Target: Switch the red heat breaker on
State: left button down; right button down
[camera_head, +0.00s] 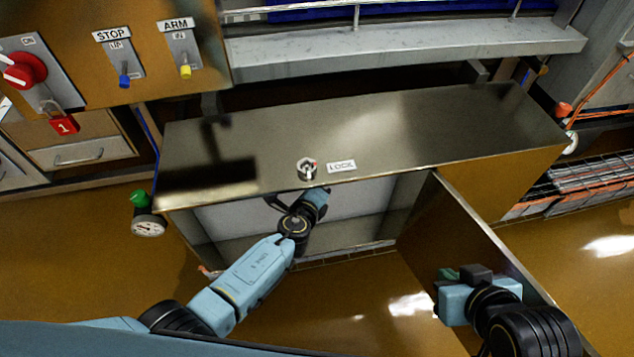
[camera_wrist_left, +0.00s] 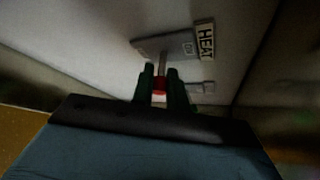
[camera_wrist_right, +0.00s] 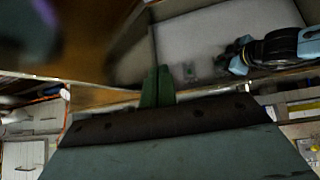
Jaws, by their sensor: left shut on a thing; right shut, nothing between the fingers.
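The heat breaker is a grey plate (camera_wrist_left: 172,46) on the cabinet's pale inner wall, beside a HEAT label (camera_wrist_left: 205,40). Its lever (camera_wrist_left: 160,82) has a red tip and sticks out from the plate. My left gripper (camera_wrist_left: 160,78) has its green fingers shut on the red tip, one on each side. In the head view my left arm reaches into the open cabinet (camera_head: 300,212), and the breaker is hidden there. Whether the lever stands on or off I cannot tell. My right gripper (camera_head: 449,274) is by the open door; its fingers (camera_wrist_right: 157,88) are shut and empty.
The cabinet door (camera_head: 490,240) stands open on the right. The cabinet top carries a key switch (camera_head: 307,168) and a LOCK label (camera_head: 341,166). At upper left are STOP (camera_head: 124,80) and ARM (camera_head: 185,70) switches, a red knob (camera_head: 24,70) and a red padlock (camera_head: 64,124).

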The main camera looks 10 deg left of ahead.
pick_arm(q)
jog(key=c, duration=1.4)
grip_release()
jog(key=shift+s, duration=0.15)
pick_arm(e)
jog(key=shift+s, duration=0.1)
